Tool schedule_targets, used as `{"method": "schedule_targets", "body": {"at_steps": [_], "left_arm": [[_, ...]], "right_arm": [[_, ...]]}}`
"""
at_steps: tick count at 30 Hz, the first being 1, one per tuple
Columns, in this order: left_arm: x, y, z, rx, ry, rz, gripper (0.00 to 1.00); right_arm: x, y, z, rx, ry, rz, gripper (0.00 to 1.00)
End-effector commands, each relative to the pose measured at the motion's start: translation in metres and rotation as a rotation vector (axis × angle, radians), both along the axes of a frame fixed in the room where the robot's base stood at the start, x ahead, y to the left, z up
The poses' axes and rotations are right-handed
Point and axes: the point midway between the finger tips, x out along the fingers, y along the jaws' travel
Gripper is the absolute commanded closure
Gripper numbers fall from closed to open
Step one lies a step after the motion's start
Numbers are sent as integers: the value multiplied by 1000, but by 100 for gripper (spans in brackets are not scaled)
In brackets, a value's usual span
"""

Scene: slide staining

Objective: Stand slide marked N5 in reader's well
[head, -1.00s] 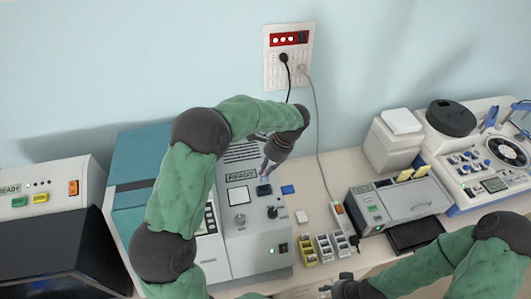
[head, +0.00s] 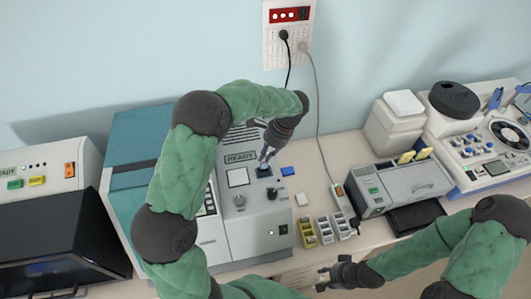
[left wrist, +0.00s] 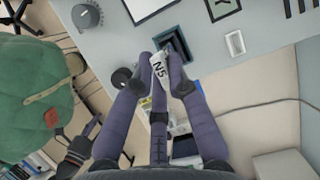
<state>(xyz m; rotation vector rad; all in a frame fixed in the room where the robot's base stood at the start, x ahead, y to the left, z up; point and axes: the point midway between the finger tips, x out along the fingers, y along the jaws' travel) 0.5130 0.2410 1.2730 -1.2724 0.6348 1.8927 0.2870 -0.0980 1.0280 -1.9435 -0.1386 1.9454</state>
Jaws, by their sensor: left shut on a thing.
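My left gripper (head: 264,163) is shut on a white slide marked N5 (left wrist: 158,68), whose label faces the left wrist camera. The fingers point down over the reader (head: 238,180), a grey and teal machine with a READY display. The reader's dark square well (left wrist: 171,42) lies just beyond the fingertips in the left wrist view, and the tips overlap it in the head view. The slide's lower end is hard to make out, so I cannot tell whether it is inside the well. My right gripper (head: 322,277) is open and empty near the table's front edge.
Small slide racks (head: 325,230) stand right of the reader, near a grey machine (head: 405,184). A cable hangs from the wall socket.

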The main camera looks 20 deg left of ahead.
Motion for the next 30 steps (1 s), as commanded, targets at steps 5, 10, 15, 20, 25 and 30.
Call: {"method": "schedule_targets", "body": {"at_steps": [5, 10, 15, 20, 25, 30], "left_arm": [[0, 0, -11, 1, 1, 0, 100], [0, 0, -20, 0, 1, 0, 100], [0, 0, -28, 0, 1, 0, 100], [0, 0, -36, 0, 2, -1, 100], [0, 0, -41, 1, 1, -1, 100], [0, 0, -41, 1, 1, 0, 100]], "right_arm": [[0, 0, -8, 0, 0, 0, 60], [0, 0, -13, 0, 0, 0, 60], [0, 0, -19, 0, 0, 0, 60], [0, 0, -23, 0, 0, 0, 60], [0, 0, -26, 0, 0, 0, 60], [0, 0, -26, 0, 0, 0, 60]]}}
